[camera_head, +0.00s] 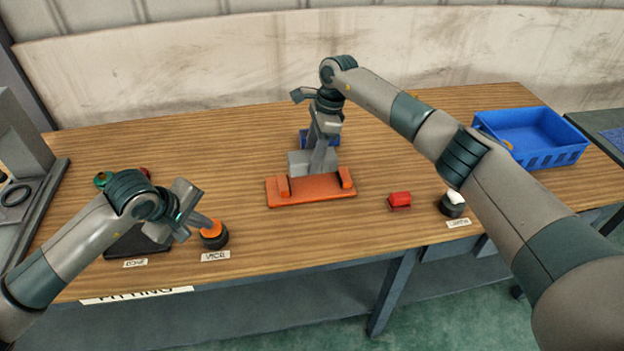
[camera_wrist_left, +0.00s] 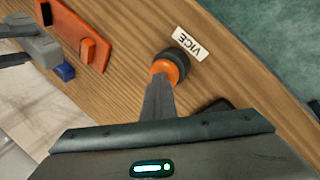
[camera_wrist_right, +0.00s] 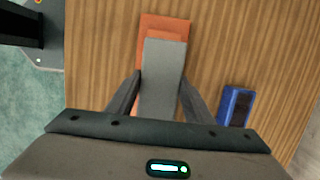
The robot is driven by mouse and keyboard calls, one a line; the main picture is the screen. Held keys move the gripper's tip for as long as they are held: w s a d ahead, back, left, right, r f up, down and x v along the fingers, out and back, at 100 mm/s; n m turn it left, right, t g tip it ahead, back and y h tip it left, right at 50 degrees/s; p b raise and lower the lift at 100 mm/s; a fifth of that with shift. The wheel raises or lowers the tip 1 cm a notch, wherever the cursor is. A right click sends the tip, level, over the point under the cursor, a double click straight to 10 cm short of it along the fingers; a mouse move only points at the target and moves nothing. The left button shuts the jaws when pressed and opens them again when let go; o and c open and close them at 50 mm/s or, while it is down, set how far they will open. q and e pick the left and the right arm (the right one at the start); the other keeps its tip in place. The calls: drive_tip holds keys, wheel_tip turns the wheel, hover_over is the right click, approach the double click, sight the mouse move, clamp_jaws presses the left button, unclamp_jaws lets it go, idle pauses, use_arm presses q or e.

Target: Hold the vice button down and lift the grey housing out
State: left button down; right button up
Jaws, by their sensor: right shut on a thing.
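The vice button (camera_head: 211,235) is an orange cap on a dark round base by the VICE label; it also shows in the left wrist view (camera_wrist_left: 170,68). My left gripper (camera_head: 202,222) is shut, with its fingertips at the cap, apparently touching it. The grey housing (camera_head: 298,163) is a long block at the orange vice (camera_head: 310,198). My right gripper (camera_head: 318,165) points down and is shut on the housing. In the right wrist view the housing (camera_wrist_right: 163,75) lies between both fingers and overlaps the vice. I cannot tell whether it is clear of the vice.
A blue block (camera_wrist_right: 237,105) lies close beside the housing. A red block (camera_head: 400,201) and a white-topped button (camera_head: 453,202) are to the right. A blue crate (camera_head: 550,160) stands at the far right. A dark item (camera_head: 135,243) lies near my left forearm. The table's middle front is clear.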

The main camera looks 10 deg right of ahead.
use_arm(q)
drive_tip(key=shift+s+f, duration=0.1)
drive_tip(key=shift+f, duration=0.1)
use_arm(e)
drive_tip(key=shift+r, duration=0.45)
